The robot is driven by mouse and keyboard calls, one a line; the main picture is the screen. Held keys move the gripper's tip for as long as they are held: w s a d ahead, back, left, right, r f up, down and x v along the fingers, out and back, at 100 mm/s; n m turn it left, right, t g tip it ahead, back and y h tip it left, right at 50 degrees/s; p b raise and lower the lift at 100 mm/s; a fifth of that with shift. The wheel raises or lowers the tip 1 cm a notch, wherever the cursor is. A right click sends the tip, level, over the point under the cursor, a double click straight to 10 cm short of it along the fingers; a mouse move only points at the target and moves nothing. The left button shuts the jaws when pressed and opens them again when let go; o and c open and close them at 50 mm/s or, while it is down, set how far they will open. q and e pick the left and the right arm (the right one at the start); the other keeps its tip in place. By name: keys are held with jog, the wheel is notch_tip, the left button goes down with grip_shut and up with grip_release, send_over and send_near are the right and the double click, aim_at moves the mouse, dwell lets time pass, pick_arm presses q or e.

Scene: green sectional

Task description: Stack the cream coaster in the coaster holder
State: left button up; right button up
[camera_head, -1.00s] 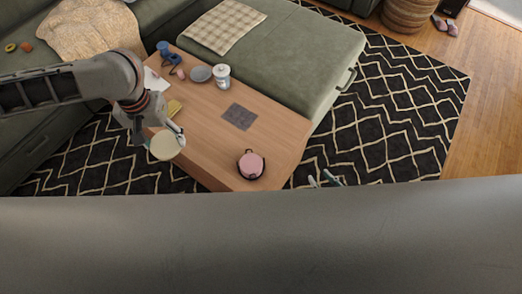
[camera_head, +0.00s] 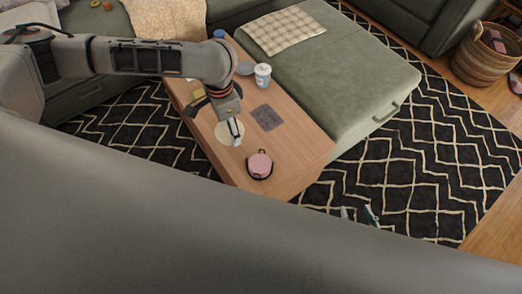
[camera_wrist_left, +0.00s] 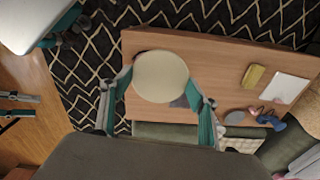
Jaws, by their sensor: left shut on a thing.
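The round cream coaster (camera_head: 224,133) is in my left gripper (camera_head: 235,134), above the near part of the wooden table. In the left wrist view the cream coaster (camera_wrist_left: 160,76) sits between the two teal fingers of the left gripper (camera_wrist_left: 160,92). The coaster holder (camera_head: 249,172) stands near the table's front end, with a pink coaster (camera_head: 260,164) in it. The held coaster is to the left of the holder and apart from it. My right gripper (camera_head: 358,214) shows only its fingertips, apart and empty, over the rug beyond my grey body.
On the table (camera_head: 290,150) are a dark square mat (camera_head: 266,117), a white lidded cup (camera_head: 263,76), a grey dish (camera_head: 245,68) and a yellow item (camera_head: 198,93). The green ottoman (camera_head: 340,75) adjoins the table's right side. The patterned rug is open at right.

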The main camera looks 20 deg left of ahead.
pick_arm(q)
jog(key=f+m, duration=0.1)
jog(key=m, duration=0.1)
jog(key=w+d+f+m, duration=0.1)
jog(key=m, duration=0.2)
jog(key=w+d+f+m, duration=0.1)
jog(key=m, duration=0.2)
jog(key=shift+f, duration=0.15)
jog(key=d+f+m+b, duration=0.1)
jog(key=d+f+m, duration=0.2)
jog(key=m, duration=1.2)
jog(key=w+d+f+m, duration=0.1)
jog(key=d+f+m, duration=0.2)
jog(key=f+m, duration=0.7)
jog(key=m, duration=0.4)
jog(key=shift+w+d+m+b, duration=0.15)
jog(key=shift+m+b, duration=0.25)
